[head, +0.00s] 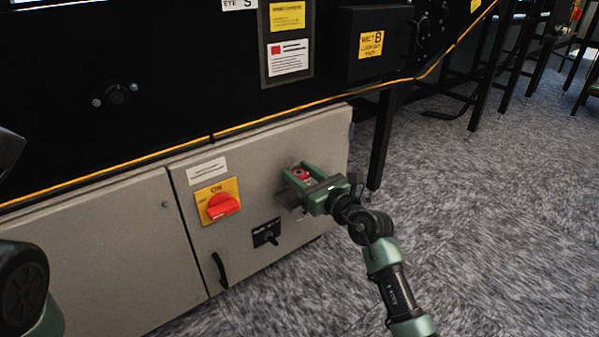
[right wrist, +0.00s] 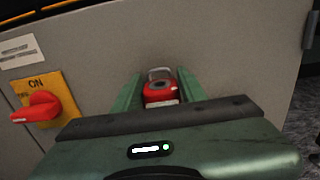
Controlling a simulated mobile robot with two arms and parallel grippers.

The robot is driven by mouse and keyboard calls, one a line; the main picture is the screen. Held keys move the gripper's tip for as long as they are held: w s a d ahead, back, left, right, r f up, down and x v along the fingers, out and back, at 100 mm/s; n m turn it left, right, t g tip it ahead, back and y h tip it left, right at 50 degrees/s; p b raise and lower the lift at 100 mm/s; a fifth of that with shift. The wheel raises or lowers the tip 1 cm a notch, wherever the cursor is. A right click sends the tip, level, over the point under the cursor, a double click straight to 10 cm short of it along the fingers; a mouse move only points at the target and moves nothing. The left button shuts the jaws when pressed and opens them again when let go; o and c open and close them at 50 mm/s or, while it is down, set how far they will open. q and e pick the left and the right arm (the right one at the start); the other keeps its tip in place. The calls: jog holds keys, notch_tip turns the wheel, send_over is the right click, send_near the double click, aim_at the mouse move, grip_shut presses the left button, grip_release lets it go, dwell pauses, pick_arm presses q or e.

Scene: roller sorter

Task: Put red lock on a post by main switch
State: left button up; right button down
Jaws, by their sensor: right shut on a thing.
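The red lock (right wrist: 160,92), with a metal shackle at its top, sits between the fingers of my right gripper (right wrist: 159,90). In the head view the lock (head: 301,174) shows between the green fingers of the gripper (head: 300,177), which is shut on it close to the grey cabinet front. The main switch (head: 221,205), a red knob on a yellow ON plate, is left of the lock. A small black plate with a peg (head: 267,234) is below and right of the switch. I cannot tell whether the lock touches the cabinet. My left gripper is not in view.
The grey cabinet (head: 105,250) stands under a black machine panel (head: 200,80). A black door handle (head: 220,270) is low on the cabinet. A black leg (head: 382,140) stands right of the cabinet. Grey carpet (head: 490,220) is open at the right.

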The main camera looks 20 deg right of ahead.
jog(key=shift+f+b, duration=0.35)
jog(key=shift+f, duration=0.65)
jog(key=shift+s+f, duration=0.1)
jog(key=shift+f, duration=0.4)
dwell(0.5)
jog(key=c, duration=0.7)
grip_release()
